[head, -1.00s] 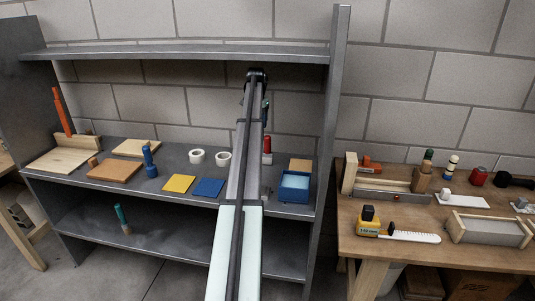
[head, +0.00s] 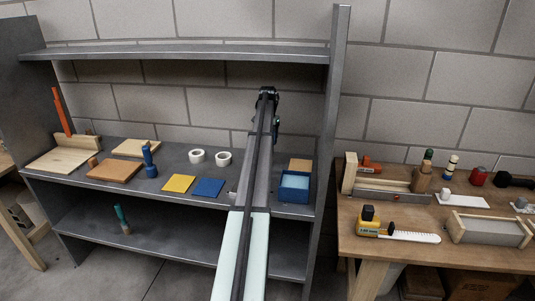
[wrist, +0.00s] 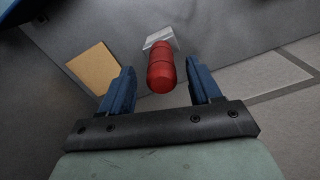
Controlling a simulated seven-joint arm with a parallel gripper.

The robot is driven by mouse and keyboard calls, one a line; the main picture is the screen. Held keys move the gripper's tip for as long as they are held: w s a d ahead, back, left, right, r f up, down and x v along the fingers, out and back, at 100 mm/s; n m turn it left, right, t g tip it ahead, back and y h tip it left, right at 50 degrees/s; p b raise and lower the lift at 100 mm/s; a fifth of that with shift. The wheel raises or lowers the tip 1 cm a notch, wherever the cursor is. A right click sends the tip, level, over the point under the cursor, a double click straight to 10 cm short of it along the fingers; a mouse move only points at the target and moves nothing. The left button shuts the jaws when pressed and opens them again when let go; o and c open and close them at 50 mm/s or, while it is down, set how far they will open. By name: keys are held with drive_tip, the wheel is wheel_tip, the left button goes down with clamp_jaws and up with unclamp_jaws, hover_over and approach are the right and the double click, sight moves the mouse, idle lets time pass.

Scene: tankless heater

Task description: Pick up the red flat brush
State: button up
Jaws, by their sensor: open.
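The red flat brush (wrist: 162,72) shows in the wrist view with its rounded red handle end toward the camera and a pale grey flat part beyond it. My gripper (wrist: 159,66) is open, with one blue finger on each side of the handle in the picture. Gaps show on both sides, and I cannot tell how far the handle reaches between the fingers. In the head view my arm hides the brush, and the fingers cannot be made out.
A blue box (head: 295,187) and a tan block (head: 300,165) stand right of my arm on the middle shelf (head: 222,172). Left of it are a blue square (head: 208,188), a yellow square (head: 179,184) and two white rolls. The upper shelf (head: 180,52) and a right upright (head: 330,120) enclose the space.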

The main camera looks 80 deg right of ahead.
drive_tip(key=shift+w+a+f, duration=0.1)
drive_tip(key=shift+f, duration=2.5)
drive_tip(key=shift+c, duration=0.2)
clamp_jaws()
